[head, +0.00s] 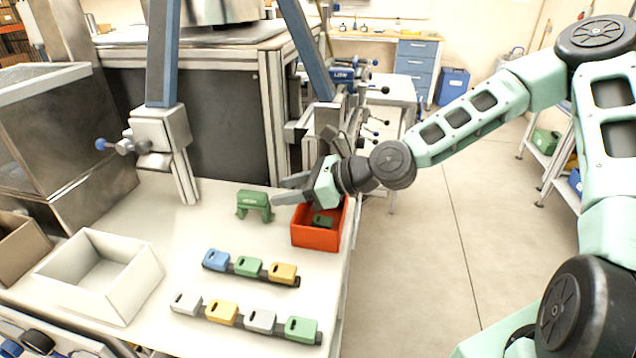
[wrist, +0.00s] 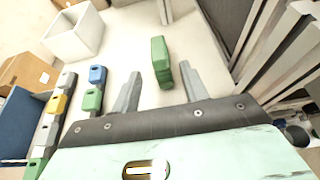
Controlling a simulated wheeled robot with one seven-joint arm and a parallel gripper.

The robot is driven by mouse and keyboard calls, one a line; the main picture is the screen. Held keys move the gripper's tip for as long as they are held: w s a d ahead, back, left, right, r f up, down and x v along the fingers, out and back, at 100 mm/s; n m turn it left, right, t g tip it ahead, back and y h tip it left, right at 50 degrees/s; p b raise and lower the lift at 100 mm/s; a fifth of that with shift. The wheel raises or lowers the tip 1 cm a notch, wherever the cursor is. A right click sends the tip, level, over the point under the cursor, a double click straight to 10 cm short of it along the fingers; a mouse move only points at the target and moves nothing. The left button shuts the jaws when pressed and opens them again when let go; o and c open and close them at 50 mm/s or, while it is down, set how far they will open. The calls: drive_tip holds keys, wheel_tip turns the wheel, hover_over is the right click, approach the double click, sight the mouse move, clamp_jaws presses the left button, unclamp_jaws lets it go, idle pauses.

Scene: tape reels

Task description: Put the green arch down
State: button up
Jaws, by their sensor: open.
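The green arch (head: 254,203) stands upright on its legs on the white table, left of the red bin (head: 318,236). It also shows in the wrist view (wrist: 160,58), where its near end lies between the two fingertips in the picture and the rest extends beyond them. My gripper (head: 282,190) is open, with its fingers pointing left toward the arch from above the red bin. In the wrist view my gripper (wrist: 160,72) shows a gap on both sides of the arch, and nothing is held.
A green piece (head: 323,221) lies in the red bin. Two rows of coloured blocks (head: 249,267) (head: 245,317) lie on dark strips in front. An empty white box (head: 100,275) stands at the left. Table around the arch is clear.

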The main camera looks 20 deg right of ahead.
drive_tip(key=v, duration=0.7)
drive_tip(key=shift+s+d, duration=0.15)
idle(0.3)
